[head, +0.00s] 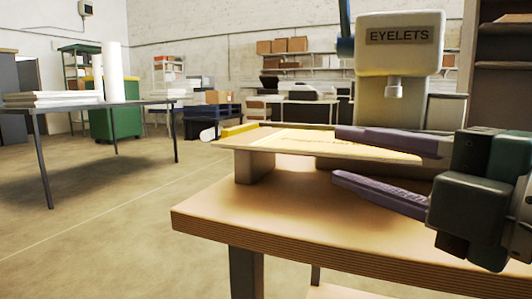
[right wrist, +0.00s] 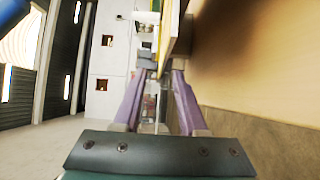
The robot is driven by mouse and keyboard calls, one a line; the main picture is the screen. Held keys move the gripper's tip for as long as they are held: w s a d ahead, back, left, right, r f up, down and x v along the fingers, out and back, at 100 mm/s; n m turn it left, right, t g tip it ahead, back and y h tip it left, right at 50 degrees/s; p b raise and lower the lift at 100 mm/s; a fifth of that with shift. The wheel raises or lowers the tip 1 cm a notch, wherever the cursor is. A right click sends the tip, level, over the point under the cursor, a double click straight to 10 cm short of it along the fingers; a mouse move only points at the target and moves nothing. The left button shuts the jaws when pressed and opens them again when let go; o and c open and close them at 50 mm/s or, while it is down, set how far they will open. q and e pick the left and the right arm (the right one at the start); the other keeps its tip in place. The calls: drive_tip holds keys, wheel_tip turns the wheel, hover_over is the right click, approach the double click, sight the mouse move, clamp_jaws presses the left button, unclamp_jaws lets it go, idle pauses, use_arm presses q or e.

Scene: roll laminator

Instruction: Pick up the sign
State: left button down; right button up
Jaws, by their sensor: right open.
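The sign (head: 290,143) is a flat, pale board with a yellow face and small unreadable lettering. It lies level above the wooden bench, at the foot of the eyelet press (head: 400,45) marked "EYELETS". My right gripper (head: 338,156) comes in from the right with its purple fingers open. One finger shows above the sign's near edge and the other below it. In the right wrist view the gripper (right wrist: 163,65) shows both fingers apart, with a thin board edge (right wrist: 168,28) beyond the tips. I cannot tell whether either finger touches the sign. My left gripper is out of view.
The wooden bench (head: 290,222) has a bare front part. A grey block (head: 253,167) stands under the sign's left end. A dark table (head: 130,104) with paper stacks and a white roll (head: 113,75) stands at left. The floor between is clear.

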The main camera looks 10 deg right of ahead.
sight(309, 147)
drive_tip(key=x, duration=0.7)
drive_tip(key=shift+w+d+f, duration=0.1)
drive_tip(key=shift+w+f, duration=0.1)
drive_tip(key=shift+w, duration=0.2)
clamp_jaws()
idle(1.0)
